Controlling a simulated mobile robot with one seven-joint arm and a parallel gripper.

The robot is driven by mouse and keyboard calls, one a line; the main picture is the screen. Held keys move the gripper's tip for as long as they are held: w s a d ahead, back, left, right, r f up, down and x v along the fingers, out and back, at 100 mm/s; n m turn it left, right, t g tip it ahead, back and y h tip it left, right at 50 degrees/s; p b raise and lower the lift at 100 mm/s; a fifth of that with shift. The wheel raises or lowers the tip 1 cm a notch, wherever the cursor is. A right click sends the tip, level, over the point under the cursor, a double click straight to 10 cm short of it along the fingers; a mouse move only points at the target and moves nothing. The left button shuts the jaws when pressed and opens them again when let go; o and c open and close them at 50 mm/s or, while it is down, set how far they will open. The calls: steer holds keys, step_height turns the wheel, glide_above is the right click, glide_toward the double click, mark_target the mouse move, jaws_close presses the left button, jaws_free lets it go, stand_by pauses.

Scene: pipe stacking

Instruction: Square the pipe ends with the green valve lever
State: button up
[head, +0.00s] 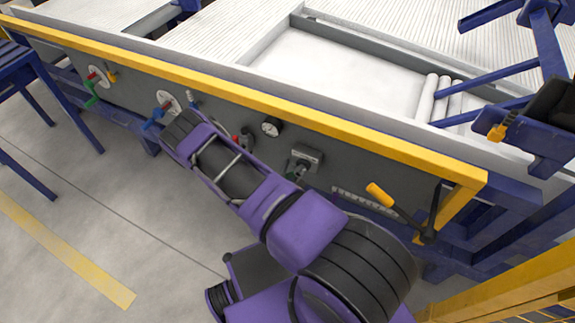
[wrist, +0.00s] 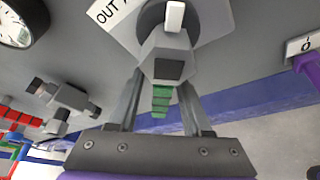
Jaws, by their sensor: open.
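The green valve lever (wrist: 161,100) hangs below a grey hub (wrist: 168,50) on a plate lettered "OUT" (wrist: 107,12) in the wrist view. My gripper (wrist: 161,80) is open, with one finger on each side of the green grip. I cannot tell whether either finger touches it.
A round gauge (head: 270,127) is left of the valve. Other levers on the panel are green (head: 90,102), blue (head: 153,119) and red (head: 246,141). A yellow-handled lever (head: 380,195) stands at right. A yellow rail (head: 240,101) runs above the panel.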

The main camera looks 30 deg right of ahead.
steer(key=shift+w+d, duration=0.15)
steer(key=shift+c, duration=0.3)
jaws_close()
stand_by(1.1)
